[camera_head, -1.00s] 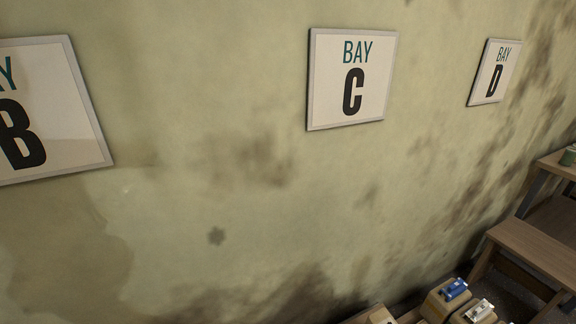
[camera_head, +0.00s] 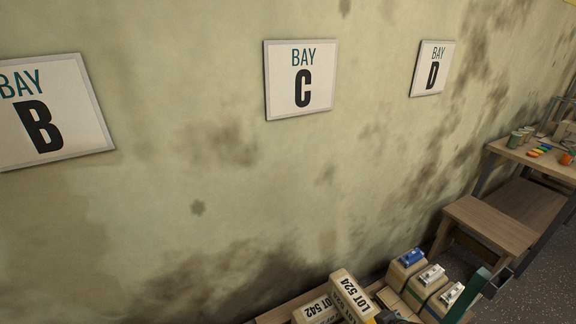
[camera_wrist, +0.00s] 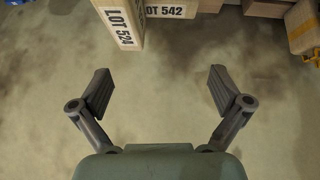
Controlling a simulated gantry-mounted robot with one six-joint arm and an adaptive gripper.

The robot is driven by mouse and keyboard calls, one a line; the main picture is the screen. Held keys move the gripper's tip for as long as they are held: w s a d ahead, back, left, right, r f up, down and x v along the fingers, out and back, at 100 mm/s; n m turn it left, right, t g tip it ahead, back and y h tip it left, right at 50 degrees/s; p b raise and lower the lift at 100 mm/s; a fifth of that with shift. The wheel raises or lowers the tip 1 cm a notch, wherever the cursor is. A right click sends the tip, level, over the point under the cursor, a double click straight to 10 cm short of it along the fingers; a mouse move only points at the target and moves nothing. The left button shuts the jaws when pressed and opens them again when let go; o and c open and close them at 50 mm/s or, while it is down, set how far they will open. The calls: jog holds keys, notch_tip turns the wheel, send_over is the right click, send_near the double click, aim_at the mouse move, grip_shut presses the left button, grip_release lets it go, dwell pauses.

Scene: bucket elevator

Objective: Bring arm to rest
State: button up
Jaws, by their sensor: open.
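My gripper (camera_wrist: 159,92) shows in the wrist view with its two fingers spread wide. It is open and nothing is between the fingers. Past the fingertips lie a box marked LOT 524 (camera_wrist: 120,22) and a box marked LOT 542 (camera_wrist: 168,9), both apart from the fingers. In the head view the LOT 524 box (camera_head: 353,294) leans over the LOT 542 box (camera_head: 316,309) at the bottom edge. The fingers are not visible in the head view.
Several boxes with blue and white tops (camera_head: 432,275) stand right of the lot boxes. A low wooden bench (camera_head: 490,227) and a table with cups and coloured items (camera_head: 535,152) stand at the right. The stained wall carries signs for Bay B (camera_head: 40,125), Bay C (camera_head: 302,90) and Bay D (camera_head: 432,75).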

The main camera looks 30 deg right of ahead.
jog(key=w+a+r+t+p, duration=0.1)
jog(key=w+a+r+p, duration=0.15)
jog(key=a+r, duration=0.35)
jog(key=w+a+r+t+p, duration=0.1)
jog(key=w+a+r+p, duration=0.15)
jog(key=a+r, duration=0.45)
jog(key=s+a+r+t+y+p, duration=0.15)
jog(key=a+r+p, duration=0.25)
jog(key=a+r, duration=0.5)
jog(key=s+a+r+t+p, duration=0.25)
jog(key=a+r, duration=0.35)
jog(key=a, duration=0.8)
notch_tip(320, 180, up, 36)
jog(key=w+d+p, duration=0.1)
jog(key=p, duration=3.6)
jog(key=shift+d+f, duration=0.2)
jog(key=shift+d, duration=0.05)
